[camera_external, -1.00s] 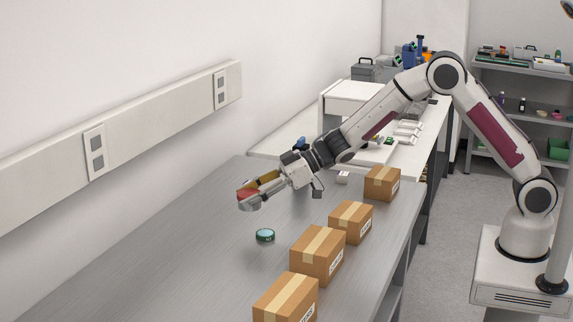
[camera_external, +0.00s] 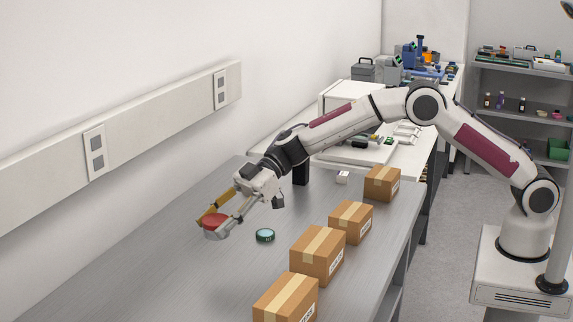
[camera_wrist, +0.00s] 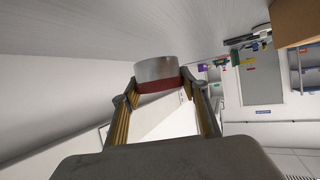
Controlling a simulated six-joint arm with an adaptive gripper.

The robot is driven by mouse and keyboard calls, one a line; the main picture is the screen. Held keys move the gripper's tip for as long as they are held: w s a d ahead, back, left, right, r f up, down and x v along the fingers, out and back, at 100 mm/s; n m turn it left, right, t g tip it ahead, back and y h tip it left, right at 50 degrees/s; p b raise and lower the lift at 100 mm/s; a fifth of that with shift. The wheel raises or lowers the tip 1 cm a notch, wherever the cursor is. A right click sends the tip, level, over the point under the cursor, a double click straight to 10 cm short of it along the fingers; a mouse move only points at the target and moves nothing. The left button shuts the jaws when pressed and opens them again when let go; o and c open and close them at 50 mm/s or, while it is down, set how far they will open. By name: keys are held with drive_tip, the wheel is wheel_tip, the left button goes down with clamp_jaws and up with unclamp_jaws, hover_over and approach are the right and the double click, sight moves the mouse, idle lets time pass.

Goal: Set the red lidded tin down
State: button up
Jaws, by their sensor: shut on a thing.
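The red lidded tin (camera_external: 214,220) is held between the fingertips of my gripper (camera_external: 213,223), over the grey table (camera_external: 150,275), left of the green round tin. In the wrist view, the tin (camera_wrist: 158,74) shows a silvery side and a red band between the two fingers of my gripper (camera_wrist: 158,85), which are shut on it. I cannot tell whether the tin's underside touches the table.
A green round tin (camera_external: 265,236) lies on the table just right of my gripper. Several cardboard boxes (camera_external: 318,255) stand along the table's right edge. A small white block (camera_external: 342,177) is further back. The table's front left is clear.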

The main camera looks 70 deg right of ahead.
drive_tip(key=shift+s+a+r+n+g+y, duration=0.15)
drive_tip(key=shift+s+a+n+g, duration=0.1)
drive_tip(key=shift+a, duration=0.35)
drive_tip(key=shift+s+a+f+n+g+y, duration=0.15)
drive_tip(key=shift+s+a+n+g, duration=0.1)
drive_tip(key=shift+a, duration=0.35)
drive_tip(key=shift+s+a+r+n+g, duration=0.15)
drive_tip(key=shift+s+a+n+g, duration=0.15)
drive_tip(key=shift+s, duration=0.2)
drive_tip(key=shift+s+a+r+n+g, duration=0.2)
drive_tip(key=shift+s+n+g, duration=0.1)
drive_tip(key=shift+s, duration=0.15)
drive_tip(key=shift+s+a+r+n+g, duration=0.2)
drive_tip(key=shift+s+g, duration=0.1)
drive_tip(key=shift+s, duration=0.2)
drive_tip(key=shift+f, duration=0.15)
hover_over(226, 280)
drive_tip(key=shift+f, duration=3.05)
drive_tip(key=shift+f, duration=0.1)
drive_tip(key=shift+f, duration=1.8)
